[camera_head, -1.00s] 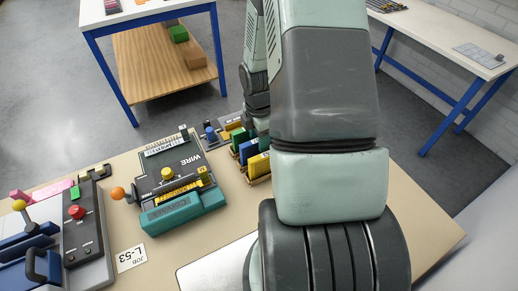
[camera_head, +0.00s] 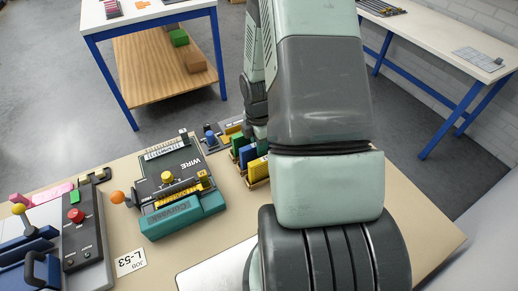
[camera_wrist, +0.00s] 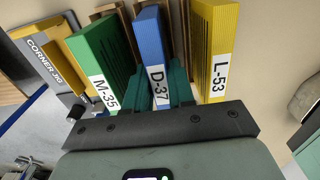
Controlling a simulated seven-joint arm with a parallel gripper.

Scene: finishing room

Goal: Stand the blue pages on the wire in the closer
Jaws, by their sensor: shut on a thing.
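The blue pages (camera_wrist: 151,45), labelled D-37, stand in a wooden rack (camera_wrist: 110,12) between green pages (camera_wrist: 92,55) labelled M-35 and yellow pages (camera_wrist: 217,45) labelled L-53. My gripper (camera_wrist: 160,92) is shut on the blue pages, with a dark green finger on each side. In the head view the blue pages (camera_head: 247,155) show in the rack, and my arm hides the gripper. The wire closer (camera_head: 180,175) stands left of the rack, with a teal front, a yellow knob and an orange-ended lever.
Left of the closer is a dark panel with a red button (camera_head: 76,214) and a blue machine (camera_head: 25,255). A job card reading L-53 (camera_head: 130,261) lies on the bench front. A grey device labelled CORNER (camera_wrist: 45,62) stands beyond the green pages.

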